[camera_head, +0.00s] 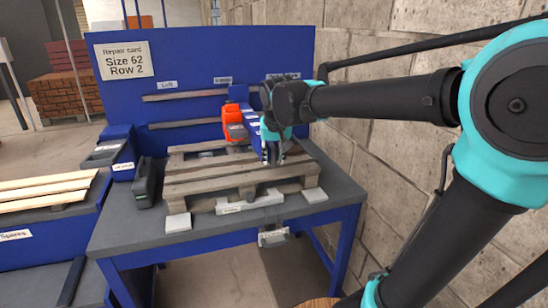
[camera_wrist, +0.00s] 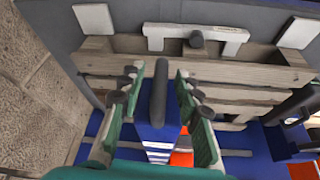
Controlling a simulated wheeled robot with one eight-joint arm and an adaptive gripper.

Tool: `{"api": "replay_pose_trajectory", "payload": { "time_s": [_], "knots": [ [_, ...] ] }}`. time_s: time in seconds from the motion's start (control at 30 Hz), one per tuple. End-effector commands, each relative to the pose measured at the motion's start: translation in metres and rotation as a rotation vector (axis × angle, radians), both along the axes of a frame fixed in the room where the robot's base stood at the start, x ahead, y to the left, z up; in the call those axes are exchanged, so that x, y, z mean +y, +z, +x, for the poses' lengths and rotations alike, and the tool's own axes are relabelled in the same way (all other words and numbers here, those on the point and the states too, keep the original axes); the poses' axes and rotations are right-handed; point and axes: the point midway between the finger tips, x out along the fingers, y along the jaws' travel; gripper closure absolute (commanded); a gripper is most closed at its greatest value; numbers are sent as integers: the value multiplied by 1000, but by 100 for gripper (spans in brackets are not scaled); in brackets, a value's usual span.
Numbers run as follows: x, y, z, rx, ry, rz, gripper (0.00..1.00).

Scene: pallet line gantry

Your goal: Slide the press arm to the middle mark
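The press arm (camera_head: 251,128) is a blue beam with an orange unit (camera_head: 233,115) on its left side, reaching forward from the blue back panel over the pallet. Its rear meets the rails (camera_head: 185,95) right of centre, partly hidden by my arm. The panel carries a "Left" label (camera_head: 168,85), a middle label (camera_head: 223,80) and a right label, partly covered. My gripper (camera_head: 272,156) is at the press arm's front end. In the wrist view, its green-lined fingers (camera_wrist: 158,85) stand open on either side of a dark upright handle (camera_wrist: 159,95), with a gap on both sides.
A wooden pallet (camera_head: 200,178) lies on the grey bench under the press arm. A dark tool (camera_head: 145,185) and blue bins (camera_head: 112,150) stand at its left. A stone wall (camera_head: 385,150) is close on the right. Planks (camera_head: 45,190) lie on the left stand.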

Motion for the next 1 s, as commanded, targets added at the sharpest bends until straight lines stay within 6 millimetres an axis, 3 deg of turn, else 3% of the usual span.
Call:
{"api": "replay_pose_trajectory", "payload": {
  "time_s": [0.37,0.8,1.0],
  "knots": [
    [-1,7,-3,0,0,0,66],
    [-4,81,-34,0,2,-1,66],
    [-5,104,-43,0,0,0,66]
  ]
}}
